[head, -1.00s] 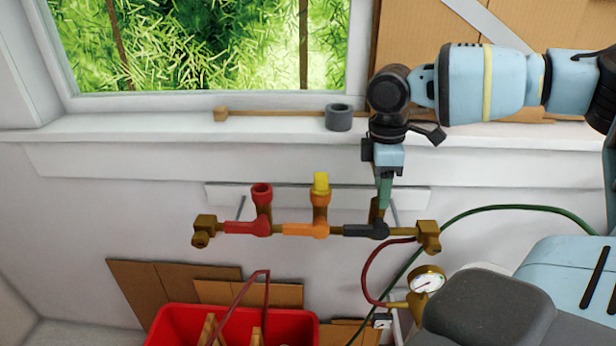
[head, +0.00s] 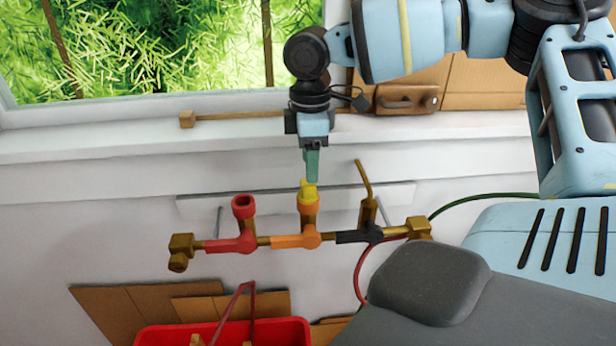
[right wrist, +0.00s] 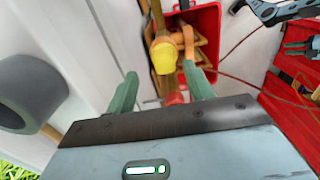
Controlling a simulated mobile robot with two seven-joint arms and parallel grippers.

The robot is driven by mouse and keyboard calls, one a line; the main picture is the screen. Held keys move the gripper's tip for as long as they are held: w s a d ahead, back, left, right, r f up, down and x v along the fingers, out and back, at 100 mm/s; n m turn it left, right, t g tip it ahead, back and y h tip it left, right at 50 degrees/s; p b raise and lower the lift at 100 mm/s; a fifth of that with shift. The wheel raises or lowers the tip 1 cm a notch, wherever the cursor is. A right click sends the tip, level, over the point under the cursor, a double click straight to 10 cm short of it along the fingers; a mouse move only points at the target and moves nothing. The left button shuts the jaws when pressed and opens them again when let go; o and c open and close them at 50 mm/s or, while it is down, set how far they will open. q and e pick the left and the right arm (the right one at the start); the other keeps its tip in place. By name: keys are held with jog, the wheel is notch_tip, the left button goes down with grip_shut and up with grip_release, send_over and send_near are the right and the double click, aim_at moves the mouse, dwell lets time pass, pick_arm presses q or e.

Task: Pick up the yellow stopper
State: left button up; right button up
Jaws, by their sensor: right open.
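The yellow stopper (head: 308,189) sits in the top of the orange upright fitting (head: 307,214) on the brass pipe run below the sill. My right gripper (head: 312,178) hangs pointing down just above the stopper. In the right wrist view its two green fingers (right wrist: 160,90) are spread apart with nothing between them. There the yellow stopper (right wrist: 163,57) shows beyond the fingertips, roughly in line with the gap. The head view does not make clear whether a fingertip touches it.
The red fitting (head: 243,208) stands left of the orange one. The black fitting (head: 358,236) with a bent brass rod (head: 364,180) is to the right. A red toolbox (head: 160,338) is below.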

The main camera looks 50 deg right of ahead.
aim_at(308, 193)
jog(key=shift+s+a+f, duration=0.1)
jog(key=shift+a+f, duration=0.05)
jog(key=shift+f, duration=0.25)
jog(key=shift+a+f+p, duration=0.2)
jog(key=shift+f+p, duration=0.1)
jog(key=shift+f, duration=1.85)
jog(key=c, duration=1.1)
